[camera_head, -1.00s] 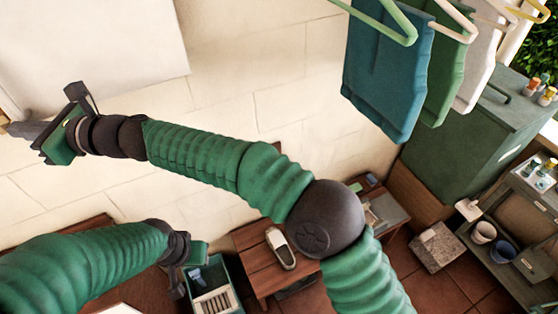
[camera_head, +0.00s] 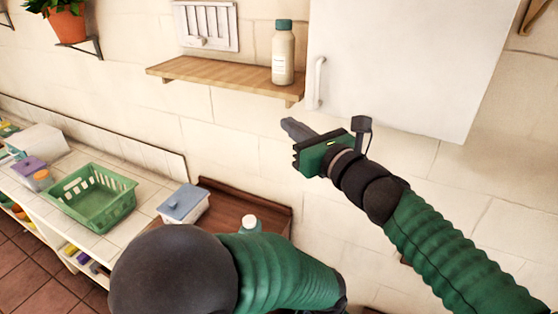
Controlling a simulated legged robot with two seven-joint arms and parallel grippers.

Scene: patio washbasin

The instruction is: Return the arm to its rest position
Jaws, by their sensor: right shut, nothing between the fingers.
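My right arm comes in from the right edge, with a ribbed green sleeve and dark joints. Its gripper (camera_head: 322,140) is raised in front of the tiled wall, beside the white cabinet door's lower left corner. Its jaws are shut with nothing held. My left arm shows at the bottom as a large dark joint and a green sleeve reaching right. Its gripper is out of view past the bottom edge.
A wooden shelf (camera_head: 200,75) holds a bottle (camera_head: 283,56) with a green cap, near the white cabinet door (camera_head: 410,60). Below left, a tiled counter (camera_head: 75,240) holds a green basket (camera_head: 82,214) and a lidded container (camera_head: 184,204). Another capped bottle (camera_head: 250,224) stands behind my left arm.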

